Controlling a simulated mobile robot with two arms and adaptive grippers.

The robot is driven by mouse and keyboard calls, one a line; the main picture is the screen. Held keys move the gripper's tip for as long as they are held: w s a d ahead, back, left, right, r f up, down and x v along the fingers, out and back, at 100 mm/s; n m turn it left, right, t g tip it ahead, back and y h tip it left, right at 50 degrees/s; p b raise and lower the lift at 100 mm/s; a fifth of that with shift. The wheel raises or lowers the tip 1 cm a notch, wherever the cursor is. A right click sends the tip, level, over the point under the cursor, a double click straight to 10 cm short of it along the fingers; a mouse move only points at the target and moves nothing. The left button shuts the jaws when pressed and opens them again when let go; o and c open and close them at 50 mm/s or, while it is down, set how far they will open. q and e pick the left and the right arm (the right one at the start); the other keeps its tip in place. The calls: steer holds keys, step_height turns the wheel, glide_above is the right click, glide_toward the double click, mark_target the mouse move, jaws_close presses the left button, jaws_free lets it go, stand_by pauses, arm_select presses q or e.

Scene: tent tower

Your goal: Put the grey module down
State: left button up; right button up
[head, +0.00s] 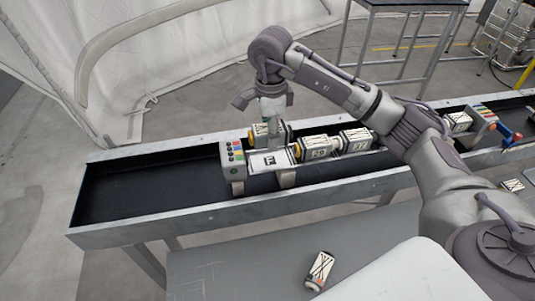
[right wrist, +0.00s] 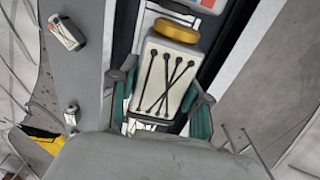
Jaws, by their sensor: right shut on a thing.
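The grey module (right wrist: 166,78), a pale block with black crossed lines and a yellow end cap, sits between the fingers of my right gripper (right wrist: 160,105) in the right wrist view. The gripper is shut on it. In the head view my right gripper (head: 269,122) points down over the rack (head: 270,161) on the long trough. My left gripper is not in view.
Numbered modules (head: 318,148) and (head: 355,140) lie in a row right of the gripper. A panel with coloured buttons (head: 235,155) stands at the rack's left end. The trough's left part (head: 150,185) is empty. A loose module (head: 320,270) lies on the grey table (head: 230,270).

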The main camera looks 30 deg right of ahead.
mark_target(282, 130)
steer(key=m, duration=0.2)
steer(key=s+d+m, duration=0.1)
steer(key=shift+r+m, duration=0.35)
steer(key=shift+m, duration=0.05)
steer(key=m, duration=0.3)
steer(key=s+d+m, duration=0.1)
steer(key=shift+r+m, duration=0.3)
steer(key=shift+m, duration=0.1)
steer(key=s+d+r+m, duration=0.15)
steer(key=s+m, duration=0.25)
steer(key=m, duration=1)
steer(key=s+d+r+m, duration=0.1)
steer(key=s+d+m, duration=0.15)
steer(key=m, duration=1.05)
steer(key=w+a+f+p, duration=0.1)
steer(key=w+a+f, duration=0.1)
steer(key=w+a+f+p, duration=0.1)
steer(key=w+a+f, duration=0.1)
steer(key=w, duration=0.1)
steer(key=w+a+f+p, duration=0.1)
steer(key=w+a+f, duration=0.1)
steer(key=w, duration=0.1)
steer(key=shift+w+p, duration=0.15)
steer(key=shift+p, duration=0.15)
steer(key=shift+w+f, duration=0.1)
steer(key=shift+f, duration=0.1)
step_height(282, 130, down, 3)
steer(key=shift+f+p, duration=0.1)
steer(key=shift+p, duration=0.55)
steer(key=shift+f, duration=0.4)
